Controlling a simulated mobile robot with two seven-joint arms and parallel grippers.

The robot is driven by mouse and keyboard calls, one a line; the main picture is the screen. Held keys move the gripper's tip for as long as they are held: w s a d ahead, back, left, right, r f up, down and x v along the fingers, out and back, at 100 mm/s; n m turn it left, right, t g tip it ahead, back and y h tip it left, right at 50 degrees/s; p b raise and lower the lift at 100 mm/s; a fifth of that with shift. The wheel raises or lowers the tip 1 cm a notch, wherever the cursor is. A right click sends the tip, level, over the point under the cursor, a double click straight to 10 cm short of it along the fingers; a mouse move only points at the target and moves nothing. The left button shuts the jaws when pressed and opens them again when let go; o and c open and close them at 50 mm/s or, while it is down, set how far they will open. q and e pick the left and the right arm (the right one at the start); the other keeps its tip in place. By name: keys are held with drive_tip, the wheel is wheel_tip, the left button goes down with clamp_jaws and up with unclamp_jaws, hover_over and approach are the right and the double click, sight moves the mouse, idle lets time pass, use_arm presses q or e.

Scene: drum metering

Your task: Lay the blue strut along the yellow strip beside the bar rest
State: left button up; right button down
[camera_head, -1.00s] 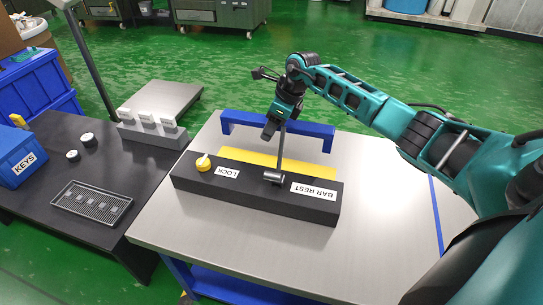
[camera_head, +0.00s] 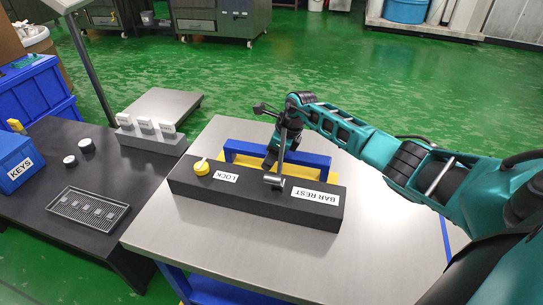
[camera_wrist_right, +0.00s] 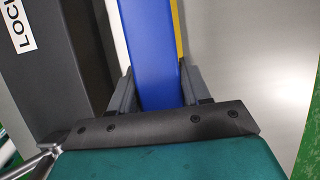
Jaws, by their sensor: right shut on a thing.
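The blue strut (camera_head: 307,161) is a long bar with short legs at its ends. It stands behind the bar rest (camera_head: 225,198), roughly parallel to it, over the yellow strip (camera_head: 318,175). Parts of the strip show beside and below it. In the right wrist view the strut (camera_wrist_right: 148,45) runs between the fingers of my right gripper (camera_wrist_right: 157,88). My right gripper also shows in the head view (camera_head: 270,160), shut on the strut near its middle. Whether the strut's legs touch the table is hard to tell. My left gripper is not in view.
A metal lever (camera_head: 279,160) rises from the bar rest, close to my right gripper. A yellow lock knob (camera_head: 202,168) sits on its left end. The steel table (camera_head: 240,245) is clear in front. A dark table with a perforated tray (camera_head: 88,211) stands at left.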

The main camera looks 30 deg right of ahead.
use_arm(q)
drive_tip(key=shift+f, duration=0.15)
use_arm(e)
drive_tip(key=c, duration=0.5)
unclamp_jaws()
drive_tip(key=shift+d+r+p, duration=0.1)
drive_tip(key=shift+r+p, duration=0.2)
drive_tip(key=shift+r, duration=0.05)
drive_tip(key=p+v, duration=0.3)
drive_tip(key=v, duration=0.7)
drive_tip(key=shift+s+d+r, duration=0.1)
drive_tip(key=shift+s+r, duration=0.05)
drive_tip(key=shift+r, duration=0.15)
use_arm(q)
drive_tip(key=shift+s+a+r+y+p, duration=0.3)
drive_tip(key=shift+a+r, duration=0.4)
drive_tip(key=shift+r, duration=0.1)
use_arm(e)
drive_tip(key=shift+s+r, duration=0.1)
drive_tip(key=shift+r, duration=0.25)
